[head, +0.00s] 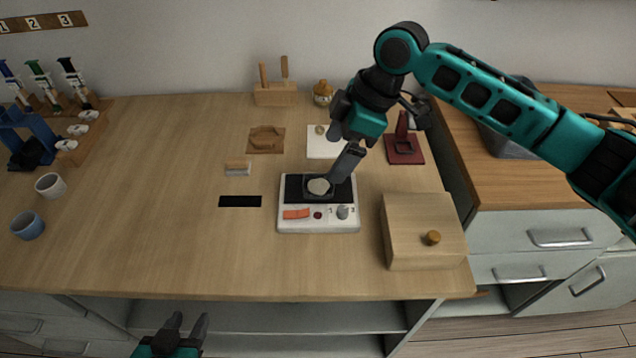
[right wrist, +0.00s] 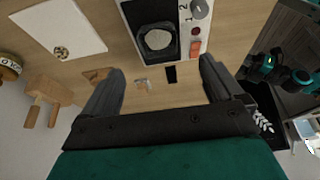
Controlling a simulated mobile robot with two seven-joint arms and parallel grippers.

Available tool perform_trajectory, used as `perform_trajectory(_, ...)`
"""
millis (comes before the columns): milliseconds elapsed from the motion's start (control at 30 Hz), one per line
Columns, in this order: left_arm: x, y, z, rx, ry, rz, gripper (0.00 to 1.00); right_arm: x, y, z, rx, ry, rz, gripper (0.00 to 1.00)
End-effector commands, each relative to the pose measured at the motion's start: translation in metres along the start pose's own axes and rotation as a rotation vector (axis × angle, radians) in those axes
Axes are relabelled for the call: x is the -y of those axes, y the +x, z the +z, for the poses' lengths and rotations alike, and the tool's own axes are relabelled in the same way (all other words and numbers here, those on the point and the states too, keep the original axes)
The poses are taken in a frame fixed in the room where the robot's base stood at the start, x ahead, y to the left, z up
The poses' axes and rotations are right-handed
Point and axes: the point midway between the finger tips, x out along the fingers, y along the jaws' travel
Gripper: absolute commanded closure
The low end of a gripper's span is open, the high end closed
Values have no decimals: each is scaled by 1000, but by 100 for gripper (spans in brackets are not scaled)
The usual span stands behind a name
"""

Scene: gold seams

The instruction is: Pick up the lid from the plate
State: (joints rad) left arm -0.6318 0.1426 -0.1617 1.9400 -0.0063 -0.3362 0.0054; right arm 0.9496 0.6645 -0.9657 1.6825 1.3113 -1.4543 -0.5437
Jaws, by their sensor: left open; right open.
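A white hot plate (head: 318,225) with a black top, red marks and a grey knob stands mid-table. A pale round disc (head: 318,187), which may be the lid, lies in a dark square holder on it; it also shows in the right wrist view (right wrist: 159,39). My right gripper (head: 342,172) points down over the back of the hot plate, partly hiding it. Its jaws are apart and empty in the right wrist view (right wrist: 160,78), with the disc beyond the tips. My left gripper (head: 188,325) is open and empty, in front of the table edge.
A wooden box (head: 420,222) with a knob stands right of the hot plate. A white square sheet (head: 320,148) and a red stand (head: 405,152) lie behind it. A brush (head: 238,168) and a black strip (head: 240,201) lie left.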

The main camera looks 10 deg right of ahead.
Motion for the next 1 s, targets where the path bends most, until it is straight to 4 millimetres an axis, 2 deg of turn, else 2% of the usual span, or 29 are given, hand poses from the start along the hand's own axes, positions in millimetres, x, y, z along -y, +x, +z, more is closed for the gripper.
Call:
perform_trajectory(33,0,1,2,2,0,1,57,0,9,0,0,1,-2,6)
perform_trajectory(267,-1,2,4,2,0,2,57,0,27,1,0,1,-1,6)
perform_trajectory(600,0,8,3,-9,2,1,57,0,72,6,0,1,-1,6)
perform_trajectory(867,0,8,1,-14,3,0,57,0,75,6,0,1,1,6)
perform_trajectory(1000,0,8,1,-14,3,0,57,0,75,6,0,1,1,17)
